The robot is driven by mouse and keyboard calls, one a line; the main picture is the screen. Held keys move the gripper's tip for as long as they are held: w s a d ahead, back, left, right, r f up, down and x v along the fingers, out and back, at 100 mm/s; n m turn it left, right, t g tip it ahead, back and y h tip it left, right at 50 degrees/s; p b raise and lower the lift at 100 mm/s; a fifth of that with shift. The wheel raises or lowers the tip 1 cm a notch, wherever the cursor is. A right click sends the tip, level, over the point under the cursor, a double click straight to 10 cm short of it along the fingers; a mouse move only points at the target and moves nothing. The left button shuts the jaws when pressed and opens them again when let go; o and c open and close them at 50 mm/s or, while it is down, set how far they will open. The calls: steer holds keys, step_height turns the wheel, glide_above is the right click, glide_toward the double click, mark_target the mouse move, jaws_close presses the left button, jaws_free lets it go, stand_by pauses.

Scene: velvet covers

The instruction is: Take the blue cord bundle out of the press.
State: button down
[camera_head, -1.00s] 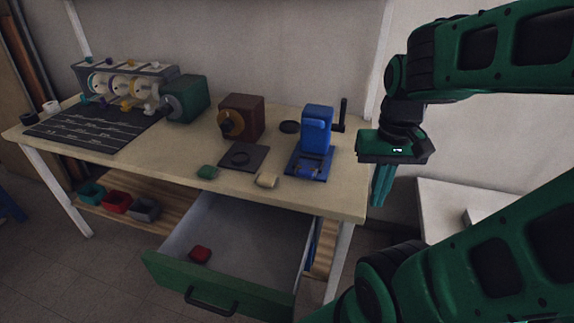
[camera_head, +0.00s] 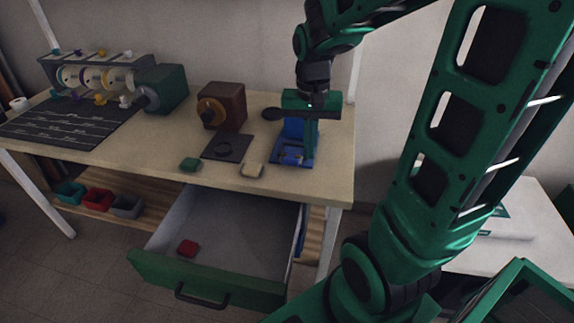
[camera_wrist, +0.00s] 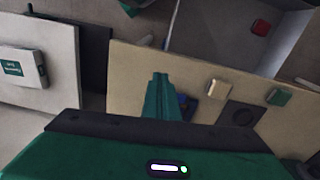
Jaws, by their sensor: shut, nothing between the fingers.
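A blue press (camera_head: 291,130), as I take it, stands near the right end of the workbench on a flat blue base. My gripper (camera_head: 311,152) is shut and empty, its green fingers pointing down in front of the press and hiding its right part. I cannot tell whether they touch it. In the wrist view the fingers (camera_wrist: 159,80) point at the bench and only a small blue part (camera_wrist: 186,101) shows beside them. I cannot make out the blue cord bundle in either view.
A brown box (camera_head: 222,105) with an orange knob stands left of the press. A black plate (camera_head: 212,153), a green block (camera_head: 190,164) and a beige block (camera_head: 252,170) lie on the bench front. An open drawer (camera_head: 205,272) with a red block (camera_head: 187,248) juts out below.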

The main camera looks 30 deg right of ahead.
mark_target(290, 160)
steer(key=w+a+f, duration=0.3)
steer(key=w, duration=0.3)
steer(key=shift+m, duration=0.3)
steer(key=f, duration=0.8)
steer(key=shift+s+f, duration=0.2)
steer(key=shift+f, duration=0.15)
steer(key=shift+w+d+f, duration=0.15)
steer(key=shift+w+d, duration=0.35)
steer(key=shift+w, duration=0.05)
steer(key=shift+w+d+f, duration=0.15)
steer(key=shift+w+d, duration=0.3)
steer(key=shift+w, duration=0.1)
steer(key=shift+w+d, duration=0.4)
steer(key=shift+w+d, duration=0.75)
steer(key=shift+w, duration=0.1)
